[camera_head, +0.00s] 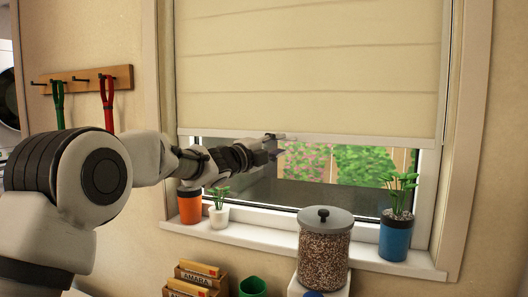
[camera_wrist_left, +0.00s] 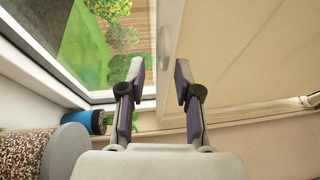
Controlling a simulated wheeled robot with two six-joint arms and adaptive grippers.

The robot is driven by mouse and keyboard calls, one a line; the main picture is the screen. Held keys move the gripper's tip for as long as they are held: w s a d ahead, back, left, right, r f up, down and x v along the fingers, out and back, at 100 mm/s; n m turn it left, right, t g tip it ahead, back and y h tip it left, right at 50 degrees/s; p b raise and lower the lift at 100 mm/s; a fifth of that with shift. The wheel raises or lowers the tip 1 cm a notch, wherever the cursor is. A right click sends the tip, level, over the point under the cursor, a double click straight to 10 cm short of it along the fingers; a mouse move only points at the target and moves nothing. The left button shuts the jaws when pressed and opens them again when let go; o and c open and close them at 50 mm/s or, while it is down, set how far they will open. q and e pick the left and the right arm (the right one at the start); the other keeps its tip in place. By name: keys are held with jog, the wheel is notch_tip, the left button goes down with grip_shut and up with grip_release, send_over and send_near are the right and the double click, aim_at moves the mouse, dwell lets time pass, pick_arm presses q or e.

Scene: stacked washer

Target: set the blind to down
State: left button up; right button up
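The cream blind (camera_head: 305,70) hangs over most of the upper window, and a strip of glass shows below it. Its pale bottom rail (camera_head: 365,141) runs straight across above the sill. My left gripper (camera_head: 277,144) is at this rail, left of its middle. In the left wrist view the blind (camera_wrist_left: 245,60) fills the right side, and the rail (camera_wrist_left: 170,30) runs up between the directions of the two fingers. My left gripper (camera_wrist_left: 160,70) is open, its fingers apart with the rail's line between them. I cannot tell whether either finger touches it. My right gripper is not in view.
The sill holds an orange pot (camera_head: 190,206), a small white pot (camera_head: 219,216) and a blue pot (camera_head: 395,236) with plants. A lidded jar (camera_head: 324,252) stands in front. A hook rail (camera_head: 90,79) is on the left wall.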

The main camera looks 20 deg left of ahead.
pick_arm(q)
jog(key=v, duration=0.9)
jog(key=shift+d, duration=0.25)
jog(key=shift+f, duration=0.1)
